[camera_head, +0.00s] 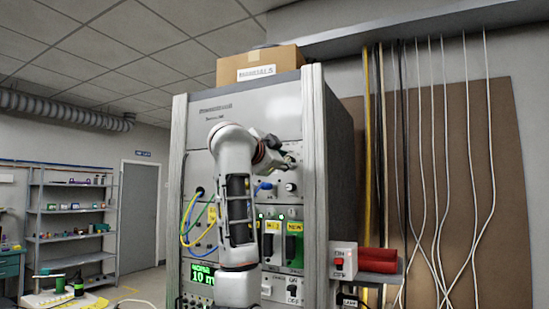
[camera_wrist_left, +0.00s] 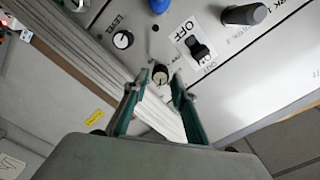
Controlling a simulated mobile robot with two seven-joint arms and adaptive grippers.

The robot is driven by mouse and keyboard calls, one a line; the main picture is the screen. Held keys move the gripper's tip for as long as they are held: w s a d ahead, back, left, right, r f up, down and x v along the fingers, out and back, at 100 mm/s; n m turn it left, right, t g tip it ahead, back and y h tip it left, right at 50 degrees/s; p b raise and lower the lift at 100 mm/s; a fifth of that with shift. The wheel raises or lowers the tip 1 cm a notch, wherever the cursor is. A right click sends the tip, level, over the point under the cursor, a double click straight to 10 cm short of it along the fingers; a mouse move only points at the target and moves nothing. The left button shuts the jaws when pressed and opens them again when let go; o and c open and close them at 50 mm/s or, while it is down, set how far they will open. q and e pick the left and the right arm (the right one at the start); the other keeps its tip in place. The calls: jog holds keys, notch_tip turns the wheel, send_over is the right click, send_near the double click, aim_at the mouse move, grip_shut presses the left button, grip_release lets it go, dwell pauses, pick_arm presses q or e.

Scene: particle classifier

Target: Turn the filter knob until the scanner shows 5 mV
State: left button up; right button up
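The scanner display (camera_head: 201,276) is lit green low on the cabinet and reads "10 m", its right end hidden behind my left arm. My left gripper (camera_head: 285,158) is in front of the upper panel, at the cabinet's right side. In the wrist view my left gripper (camera_wrist_left: 160,88) is open. A small dark knob with a pale face (camera_wrist_left: 160,75) shows between its fingertips; I cannot tell whether they touch it. Another knob (camera_wrist_left: 123,40) has a label beside it. No filter label is readable. A black knob (camera_head: 290,187) shows below the gripper. My right gripper is out of view.
A black OFF switch (camera_wrist_left: 197,47), a black handle (camera_wrist_left: 245,14) and a blue part (camera_wrist_left: 158,5) are near the gripper. Yellow and blue cables (camera_head: 190,225) hang left of my arm.

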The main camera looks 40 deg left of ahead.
pick_arm(q)
jog(key=v, duration=1)
dwell(0.4)
